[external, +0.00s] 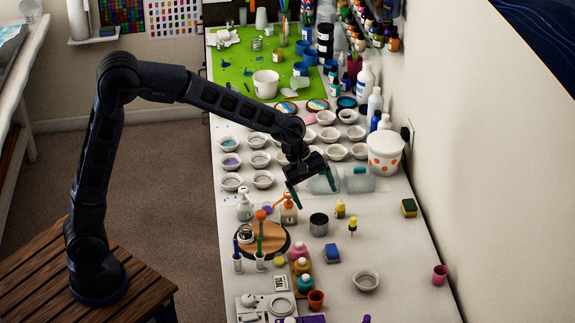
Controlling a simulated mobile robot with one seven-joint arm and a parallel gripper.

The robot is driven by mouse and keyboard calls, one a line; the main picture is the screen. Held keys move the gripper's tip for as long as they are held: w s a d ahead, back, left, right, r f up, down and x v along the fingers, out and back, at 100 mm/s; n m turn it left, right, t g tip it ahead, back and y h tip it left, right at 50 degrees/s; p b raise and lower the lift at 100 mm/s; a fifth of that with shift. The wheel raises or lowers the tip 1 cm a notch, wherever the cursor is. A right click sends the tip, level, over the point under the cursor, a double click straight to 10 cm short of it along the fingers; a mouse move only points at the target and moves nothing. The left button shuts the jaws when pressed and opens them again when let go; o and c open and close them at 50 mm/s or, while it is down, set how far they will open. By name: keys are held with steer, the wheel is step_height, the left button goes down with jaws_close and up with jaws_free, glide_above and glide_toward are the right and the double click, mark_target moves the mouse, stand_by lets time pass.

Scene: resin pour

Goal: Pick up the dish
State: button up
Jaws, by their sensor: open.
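Several small white round dishes stand in rows on the white bench, such as one near the gripper at the left (263,180) and one farther right (337,152). A separate white dish (366,283) sits alone toward the near right. I cannot tell which one is the task's dish. My gripper (315,195) is open and empty, with teal fingers pointing down over the middle of the bench. It is to the right of the left rows and in front of the right ones. Flat translucent pieces (358,181) lie just behind and right of the fingers.
A spotted white tub (385,153) stands right of the dishes by the wall. Pump bottles (288,210), a dark metal cup (318,224) and yellow-capped bottles (340,209) crowd the area below the gripper. A green mat (235,75) with cups is at the back. The near-right bench is mostly clear.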

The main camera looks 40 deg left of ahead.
steer(key=s+d+f+n+g, duration=0.1)
steer(key=d+f+n, duration=0.1)
steer(key=d+f, duration=0.55)
steer(key=s+d+f+n+g, duration=0.15)
steer(key=d+f, duration=0.25)
steer(key=d, duration=0.6)
glide_above(366, 285)
steer(key=a, duration=0.2)
steer(key=shift+n+t+h, duration=0.25)
steer(key=shift+t+h, duration=0.05)
steer(key=shift+t, duration=0.15)
step_height(366, 285, down, 5)
steer(key=shift+a+r, duration=0.1)
steer(key=shift+w+x, duration=0.15)
steer(key=shift+x, duration=1.15)
steer(key=shift+w+x, duration=0.1)
steer(key=shift+x, duration=1.2)
steer(key=shift+a, duration=0.1)
steer(key=shift+c, duration=0.4)
steer(key=c, duration=0.9)
